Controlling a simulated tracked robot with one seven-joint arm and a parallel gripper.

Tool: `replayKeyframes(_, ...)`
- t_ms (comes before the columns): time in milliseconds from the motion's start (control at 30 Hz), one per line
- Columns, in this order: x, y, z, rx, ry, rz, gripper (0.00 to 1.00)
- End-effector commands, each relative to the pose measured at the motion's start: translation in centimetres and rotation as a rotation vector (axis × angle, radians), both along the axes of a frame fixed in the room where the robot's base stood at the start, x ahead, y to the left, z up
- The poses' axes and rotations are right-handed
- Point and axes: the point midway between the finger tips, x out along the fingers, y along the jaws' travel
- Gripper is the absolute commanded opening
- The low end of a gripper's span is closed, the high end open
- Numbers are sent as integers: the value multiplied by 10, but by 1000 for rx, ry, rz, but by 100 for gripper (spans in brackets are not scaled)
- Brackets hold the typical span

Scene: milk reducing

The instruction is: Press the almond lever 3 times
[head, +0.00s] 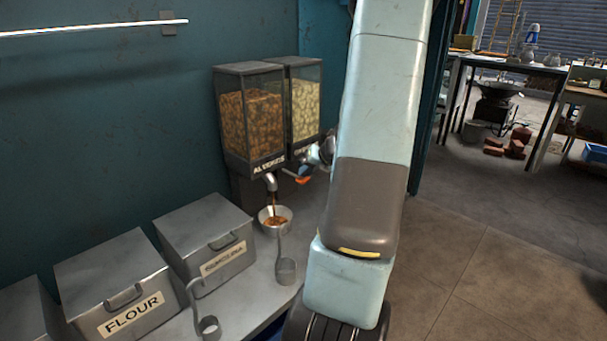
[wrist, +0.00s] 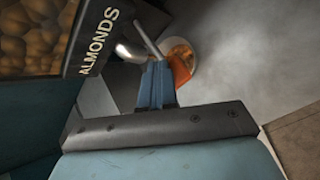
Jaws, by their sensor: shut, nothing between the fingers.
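The almond dispenser (head: 250,115), labelled ALMONDS, stands against the teal wall and is full of brown nuts. Its lever (head: 303,179) has an orange end, which also shows in the wrist view (wrist: 180,68) beside my fingertips. My gripper (wrist: 158,84) is shut and empty, with its blue fingers close together at the lever. The fingers seem to touch the lever, but the exact contact is hidden. A brown stream falls from the metal spout (head: 270,182) into a bowl (head: 286,213) with nuts in it.
A second dispenser (head: 305,105) with pale contents stands right beside the almond one. Metal bins labelled FLOUR (head: 112,283) and another (head: 203,240) sit to the left. Metal scoops (head: 287,270) lie near the counter's front edge. Open floor is on the right.

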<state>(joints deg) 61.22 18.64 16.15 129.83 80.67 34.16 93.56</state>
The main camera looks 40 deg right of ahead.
Motion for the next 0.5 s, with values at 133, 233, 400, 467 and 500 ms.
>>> replayKeyframes(133,0,0,-1,0,1,1,0)
replayKeyframes(233,0,0,-1,1,2,0,0)
replayKeyframes(400,0,1,3,1,0,1,0)
replayKeyframes(467,0,1,6,0,0,2,0)
replayKeyframes(500,0,1,8,0,0,2,0)
